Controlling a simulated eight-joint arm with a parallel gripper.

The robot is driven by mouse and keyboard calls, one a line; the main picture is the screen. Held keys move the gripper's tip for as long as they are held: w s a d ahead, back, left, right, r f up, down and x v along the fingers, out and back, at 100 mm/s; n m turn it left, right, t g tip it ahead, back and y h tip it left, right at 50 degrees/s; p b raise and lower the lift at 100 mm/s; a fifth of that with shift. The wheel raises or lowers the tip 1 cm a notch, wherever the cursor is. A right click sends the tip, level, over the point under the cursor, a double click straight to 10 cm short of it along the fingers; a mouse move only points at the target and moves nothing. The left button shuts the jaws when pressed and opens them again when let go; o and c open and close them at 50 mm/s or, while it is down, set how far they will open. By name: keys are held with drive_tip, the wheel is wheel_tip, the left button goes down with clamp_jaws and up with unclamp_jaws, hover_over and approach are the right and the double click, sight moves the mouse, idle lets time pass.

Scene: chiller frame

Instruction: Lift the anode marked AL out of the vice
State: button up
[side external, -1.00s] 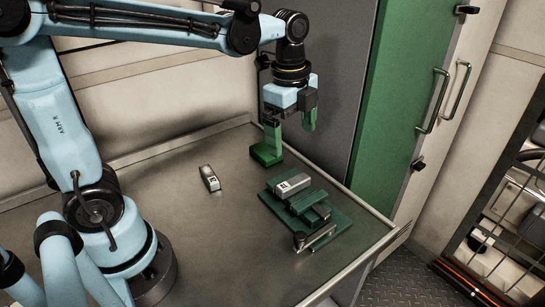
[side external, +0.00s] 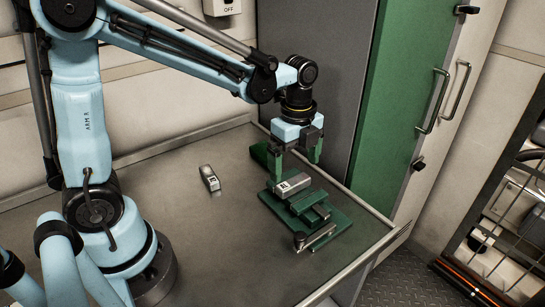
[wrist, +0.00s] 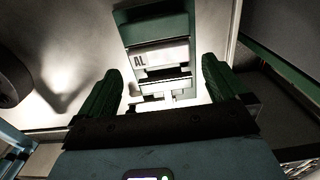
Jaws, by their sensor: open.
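The anode marked AL (side external: 293,186) is a grey metal block with a white label on its end. It sits in the green vice (side external: 325,222) at the right of the bench. In the wrist view, the label on the anode (wrist: 165,54) reads AL, and the green vice (wrist: 160,28) shows around it. My gripper (side external: 296,168) is open and empty, pointing down just above the anode. In the wrist view, its two green fingers (wrist: 160,70) stand wide apart, with the anode beyond them in the gap. Whether a fingertip touches anything is unclear.
A second grey block (side external: 209,178) with a white label lies on the bench to the left; its mark is unreadable. A green block (side external: 260,154) stands behind my gripper. The bench (side external: 215,235) has a raised rim. A green cabinet door (side external: 405,90) stands behind.

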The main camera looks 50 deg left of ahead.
sight(294, 181)
drive_tip(key=shift+f, duration=2.2)
drive_tip(key=c, duration=0.9)
drive_tip(key=shift+o, duration=0.2)
